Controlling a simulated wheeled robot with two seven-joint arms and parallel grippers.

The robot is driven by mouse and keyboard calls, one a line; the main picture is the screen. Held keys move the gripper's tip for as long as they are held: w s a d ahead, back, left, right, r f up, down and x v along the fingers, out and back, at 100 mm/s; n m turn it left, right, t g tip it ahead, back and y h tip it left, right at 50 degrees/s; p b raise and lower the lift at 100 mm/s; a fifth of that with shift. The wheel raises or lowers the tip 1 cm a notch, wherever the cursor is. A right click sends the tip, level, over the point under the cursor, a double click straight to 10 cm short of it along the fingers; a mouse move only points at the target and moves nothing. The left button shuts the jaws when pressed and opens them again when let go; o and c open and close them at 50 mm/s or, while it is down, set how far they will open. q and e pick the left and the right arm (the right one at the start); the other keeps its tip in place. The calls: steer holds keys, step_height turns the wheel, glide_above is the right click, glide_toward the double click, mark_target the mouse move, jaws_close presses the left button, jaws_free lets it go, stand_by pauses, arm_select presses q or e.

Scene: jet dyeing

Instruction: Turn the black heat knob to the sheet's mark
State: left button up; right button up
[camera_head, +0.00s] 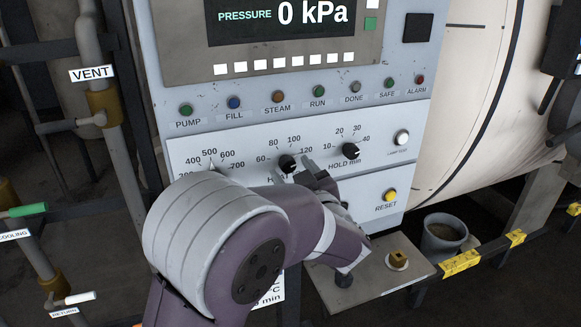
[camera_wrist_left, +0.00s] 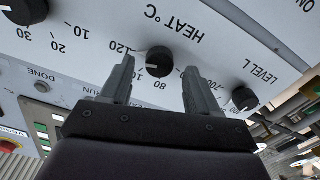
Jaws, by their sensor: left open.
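The black heat knob (camera_head: 288,163) is on the white control panel under its 60 to 120 scale. In the left wrist view the knob (camera_wrist_left: 159,61) shows upside down between my two fingertips, with a gap on both sides. Its white mark faces left in that view, toward the 100 to 120 side. My left gripper (camera_wrist_left: 159,68) is open. In the head view the left gripper (camera_head: 291,170) is at the knob, its arm covering the lower panel. The sheet (camera_head: 277,290) is mostly hidden behind my arm; only "°C" and "min" show. The right gripper is not in view.
The HOLD knob (camera_head: 350,151) is close on the right. The LEVEL knob (camera_wrist_left: 245,98) is on the other side. A yellow RESET button (camera_head: 390,195) and a small ledge (camera_head: 375,283) are lower right. Pipes with a VENT label (camera_head: 92,73) stand left.

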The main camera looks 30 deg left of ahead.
arm_select(q)
steer(key=shift+w+a, duration=0.25)
steer(key=shift+a, duration=0.2)
steer(key=shift+w+a, duration=0.3)
steer(key=shift+w, duration=0.2)
steer(key=shift+s, duration=0.1)
steer(key=shift+c, duration=0.9)
steer(key=c, duration=0.9)
steer(key=shift+o, duration=0.2)
